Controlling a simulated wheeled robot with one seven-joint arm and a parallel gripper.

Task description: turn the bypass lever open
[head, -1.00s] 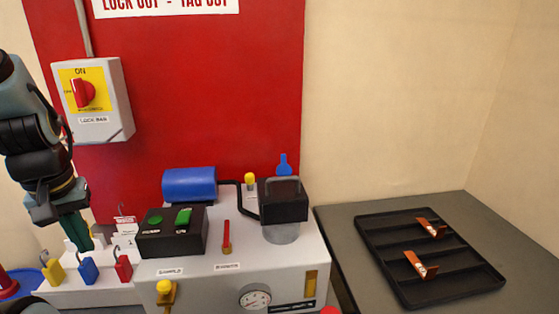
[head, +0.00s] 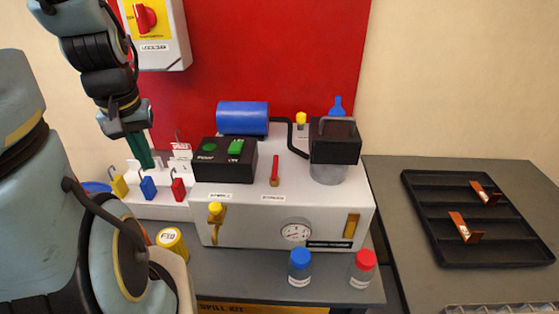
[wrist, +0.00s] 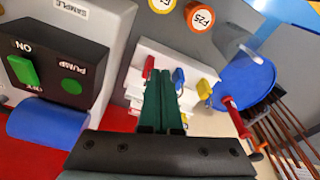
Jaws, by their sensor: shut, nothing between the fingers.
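The bypass lever (head: 275,172) is a thin red handle on a brass base. My gripper (head: 146,164), with dark green fingers, is shut and empty. It hangs left of the switch box, above the rack of padlocks, well apart from the lever. The wrist view shows the shut fingers (wrist: 163,75) in front of the rack; the lever is not seen there.
Red, blue and yellow padlocks (head: 149,188) hang on the white rack below my gripper. The black switch box and blue cylinder (head: 243,118) stand between gripper and lever. A black-topped unit (head: 334,141) stands right of the lever. Bottles (head: 300,266) stand in front.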

